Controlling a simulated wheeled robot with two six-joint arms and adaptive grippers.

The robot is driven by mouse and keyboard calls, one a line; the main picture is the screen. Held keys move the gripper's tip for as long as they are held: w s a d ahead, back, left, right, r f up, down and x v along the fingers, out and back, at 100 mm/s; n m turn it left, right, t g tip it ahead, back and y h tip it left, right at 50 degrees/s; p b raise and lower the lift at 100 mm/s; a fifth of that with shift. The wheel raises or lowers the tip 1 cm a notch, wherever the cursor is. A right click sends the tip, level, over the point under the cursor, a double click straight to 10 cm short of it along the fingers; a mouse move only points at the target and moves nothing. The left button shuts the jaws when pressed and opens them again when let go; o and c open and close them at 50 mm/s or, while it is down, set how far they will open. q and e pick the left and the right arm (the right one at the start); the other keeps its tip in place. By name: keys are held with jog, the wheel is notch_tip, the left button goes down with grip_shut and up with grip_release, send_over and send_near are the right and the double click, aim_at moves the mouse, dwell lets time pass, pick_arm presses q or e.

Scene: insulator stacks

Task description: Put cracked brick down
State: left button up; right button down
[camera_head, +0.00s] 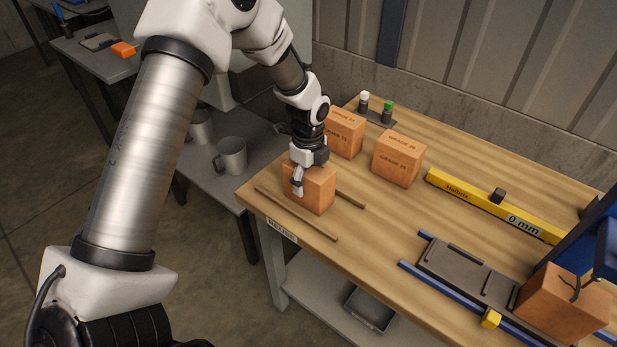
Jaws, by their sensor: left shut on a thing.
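My left gripper (299,180) is shut on an orange brick (318,193) at the table's near left corner. The brick is upright between two thin wooden strips (296,213). I cannot tell whether it touches the tabletop. A crack on it is not visible from here; the gripper hides part of its top and left side. Another brick (567,303), with dark crack-like lines on its face, sits at the lower right beside a blue device. My right gripper is not in view.
Two stamped bricks (398,160) (345,133) stand just behind the held one. A yellow gauge bar (490,203) lies at the back right, and a dark plate on blue rails (465,272) at the front. Two small bottles (387,112) stand at the back. The table's middle is clear.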

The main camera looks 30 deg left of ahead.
pick_arm(q)
jog(key=o, duration=1.6)
notch_tip(320, 180, up, 12)
jog(key=shift+r+b, duration=0.1)
jog(key=shift+b, duration=0.25)
